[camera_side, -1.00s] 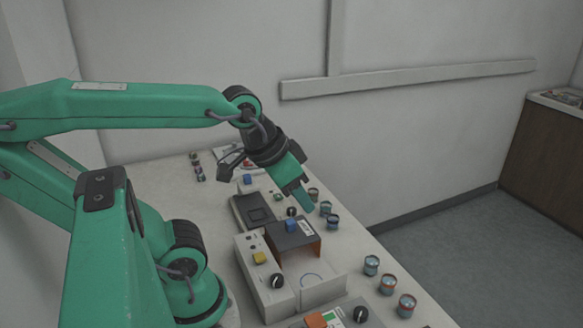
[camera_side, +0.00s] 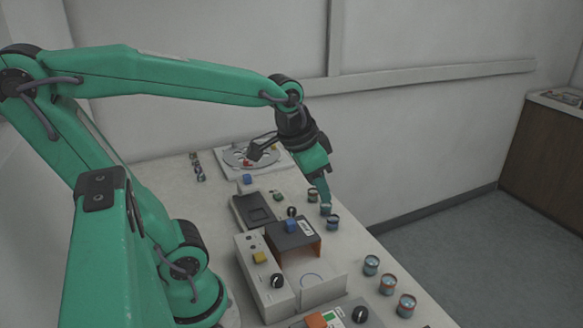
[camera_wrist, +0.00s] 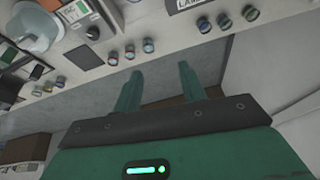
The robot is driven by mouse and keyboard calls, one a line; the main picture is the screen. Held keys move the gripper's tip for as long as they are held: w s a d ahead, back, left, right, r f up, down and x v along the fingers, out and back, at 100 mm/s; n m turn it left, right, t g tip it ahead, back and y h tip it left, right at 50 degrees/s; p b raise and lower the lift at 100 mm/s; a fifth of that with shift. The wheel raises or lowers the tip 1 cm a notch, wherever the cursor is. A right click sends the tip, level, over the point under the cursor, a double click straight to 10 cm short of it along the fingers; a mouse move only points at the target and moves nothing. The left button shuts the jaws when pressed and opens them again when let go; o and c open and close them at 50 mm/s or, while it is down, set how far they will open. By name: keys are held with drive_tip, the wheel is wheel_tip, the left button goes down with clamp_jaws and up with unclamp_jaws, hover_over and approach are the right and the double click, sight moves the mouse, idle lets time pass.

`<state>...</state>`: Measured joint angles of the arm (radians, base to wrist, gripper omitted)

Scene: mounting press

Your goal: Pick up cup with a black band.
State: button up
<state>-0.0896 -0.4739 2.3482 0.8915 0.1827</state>
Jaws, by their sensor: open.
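Several small cups stand along the table's far edge. Near my gripper (camera_side: 323,198) are a cup (camera_side: 326,209) just below the fingertips and another cup (camera_side: 333,221) slightly nearer the camera. Further forward stand a dark-banded cup (camera_side: 371,265), an orange-banded cup (camera_side: 388,285) and a red-banded cup (camera_side: 406,306). At this size I cannot tell for sure which band is black. My gripper is open and empty, with its fingers apart in the wrist view (camera_wrist: 160,72). Several cups also show there beyond the fingertips, one of them a bluish cup (camera_wrist: 148,45).
A mounting press (camera_side: 292,235) with a blue button stands left of the cups, beside a control box (camera_side: 264,280) with a yellow button. A dark tray-like unit (camera_side: 253,211) and a round plate (camera_side: 240,157) are further back. Right of the table is open floor.

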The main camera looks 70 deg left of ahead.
drive_tip(key=w+a+f+m+g, duration=0.2)
drive_tip(key=w+a+f, duration=0.35)
drive_tip(key=w, duration=0.25)
drive_tip(key=m+g, duration=0.2)
approach(333, 218)
drive_tip(key=shift+s+d+f, duration=0.15)
drive_tip(key=shift+d+f, duration=0.2)
drive_tip(key=shift+f, duration=0.15)
drive_tip(key=shift+f, duration=0.1)
drive_tip(key=shift+f, duration=1.2)
drive_tip(key=shift+f, duration=0.1)
drive_tip(key=shift+d+f, duration=0.1)
drive_tip(key=shift+f, duration=2.4)
drive_tip(key=c, duration=0.7)
